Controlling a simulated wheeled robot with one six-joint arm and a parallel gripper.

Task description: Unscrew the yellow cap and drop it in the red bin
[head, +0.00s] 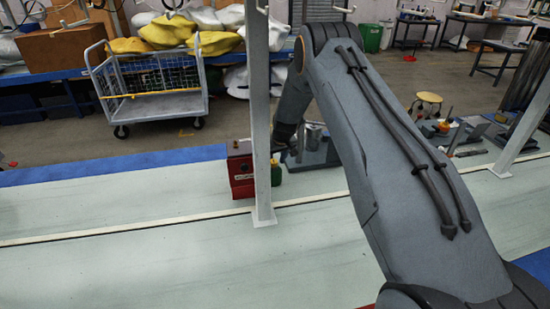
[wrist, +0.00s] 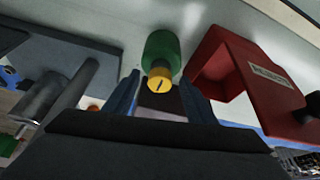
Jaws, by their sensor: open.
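The yellow cap (wrist: 160,78) sits on the end of a green cylindrical body (wrist: 161,47) in the wrist view. The green body also shows in the head view (head: 276,173), just right of the white post. My gripper (wrist: 160,83) is open, with one dark finger on each side of the cap. I cannot tell whether the fingers touch it. The red bin (wrist: 222,55), a box with a white label, stands close to the right of the cap; in the head view it is left of the post (head: 240,172). The post hides part of my gripper there.
A white post (head: 259,110) stands in front of the work spot. A grey block (wrist: 75,50) with a metal cylinder (wrist: 58,97) lies left of the cap in the wrist view. A wire cart (head: 150,85) stands behind. The pale surface at front left is clear.

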